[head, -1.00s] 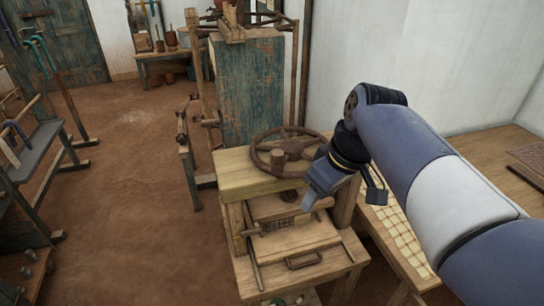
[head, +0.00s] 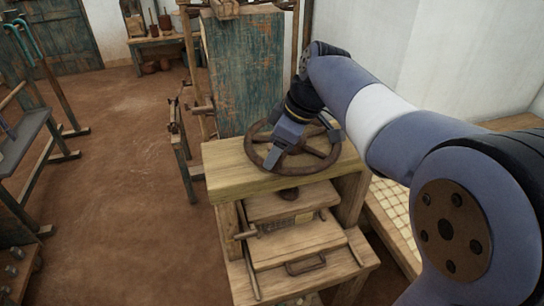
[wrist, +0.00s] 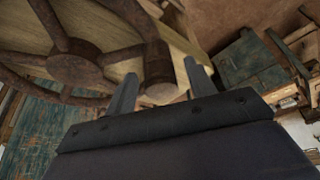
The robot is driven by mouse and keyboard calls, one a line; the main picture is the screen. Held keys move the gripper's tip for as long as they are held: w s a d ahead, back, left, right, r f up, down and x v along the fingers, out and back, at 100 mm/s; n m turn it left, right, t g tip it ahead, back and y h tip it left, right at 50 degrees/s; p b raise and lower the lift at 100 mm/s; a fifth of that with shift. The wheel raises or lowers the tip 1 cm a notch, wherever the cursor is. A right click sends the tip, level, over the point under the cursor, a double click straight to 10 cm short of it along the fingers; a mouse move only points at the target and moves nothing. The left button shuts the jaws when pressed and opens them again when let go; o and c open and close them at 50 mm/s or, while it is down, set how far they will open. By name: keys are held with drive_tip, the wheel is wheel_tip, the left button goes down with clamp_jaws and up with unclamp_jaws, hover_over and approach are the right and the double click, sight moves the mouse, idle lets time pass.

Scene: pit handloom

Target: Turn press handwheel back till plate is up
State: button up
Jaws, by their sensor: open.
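The rusty brown handwheel (head: 325,152) lies flat on top of the wooden press (head: 225,186). The pressing plate (head: 290,203) is a wooden board under the top beam, below the dark screw end (head: 288,195). A gap shows between the plate and the lower board (head: 300,245). My gripper (head: 265,160) is over the near left side of the wheel. In the wrist view my gripper (wrist: 158,72) is open, with the wheel's upright knob (wrist: 160,88) appearing between its fingers. Whether the fingers touch the knob I cannot tell.
A tall blue-green weathered cabinet (head: 243,75) stands close behind the press. A bench with a grid-patterned cloth (head: 393,208) is to the right, by the white wall. A dark bench (head: 30,140) stands far left. The earthen floor between is open.

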drive_tip(key=shift+x, duration=1.5)
drive_tip(key=shift+c, duration=0.2)
clamp_jaws()
